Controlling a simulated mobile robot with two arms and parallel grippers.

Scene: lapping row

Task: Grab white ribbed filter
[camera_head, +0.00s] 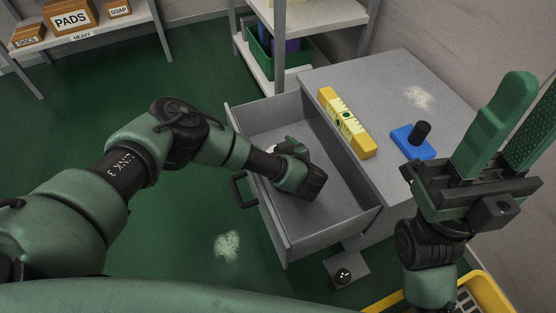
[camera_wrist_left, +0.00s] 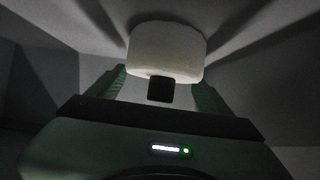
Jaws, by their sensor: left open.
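The white filter (camera_wrist_left: 167,50) shows in the left wrist view as a short, pale cylinder; ribs are hard to make out in the dim light. In the head view only a small white bit of it (camera_head: 272,149) shows inside the open grey drawer (camera_head: 249,184), mostly hidden by my left gripper (camera_head: 284,149). My left gripper is open, reaching down into the drawer. In the left wrist view its green fingers (camera_wrist_left: 160,82) stand on either side of the filter; contact cannot be told. My right gripper (camera_head: 532,85) is open and empty, raised at the right.
A yellow level (camera_head: 345,124) and a blue block with a black knob (camera_head: 413,142) lie on the grey cabinet top (camera_head: 385,85). The drawer walls surround my left gripper. Shelves stand at the back, one with cardboard boxes (camera_head: 70,17). A yellow-edged container (camera_head: 488,290) is at lower right.

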